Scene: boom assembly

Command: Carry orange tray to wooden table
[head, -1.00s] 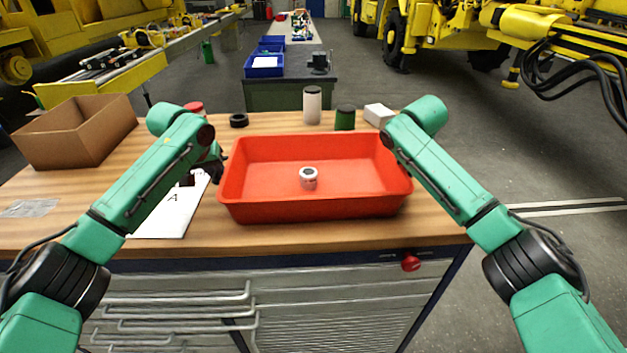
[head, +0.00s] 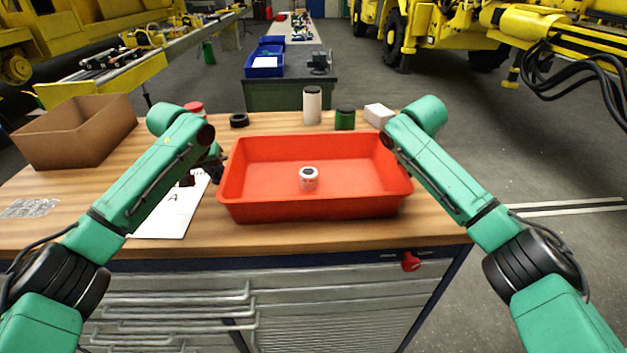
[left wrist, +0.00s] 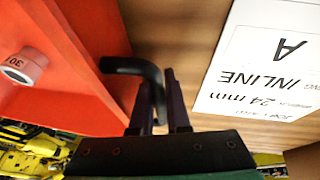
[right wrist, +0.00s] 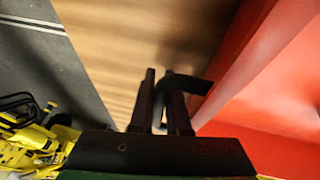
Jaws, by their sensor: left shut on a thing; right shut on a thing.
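The orange tray (head: 315,205) is an open rectangular box over the wooden table (head: 300,239); I cannot tell whether its underside touches the top. A small white cylinder with a dark top (head: 309,180) stands inside it. My left gripper (left wrist: 160,85) is shut on a black bent handle (left wrist: 132,65) at the tray's left side. My right gripper (right wrist: 160,82) is shut on a matching black handle (right wrist: 192,84) at the right side. In the head view my left gripper shows partly at the tray's left edge, and the right gripper is hidden behind its arm.
A cardboard box (head: 75,130) stands at the table's left. A printed sheet (head: 180,205) lies left of the tray. Behind the tray are a black ring (head: 239,120), a white cylinder (head: 312,106), a green can (head: 345,118) and a white box (head: 378,115).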

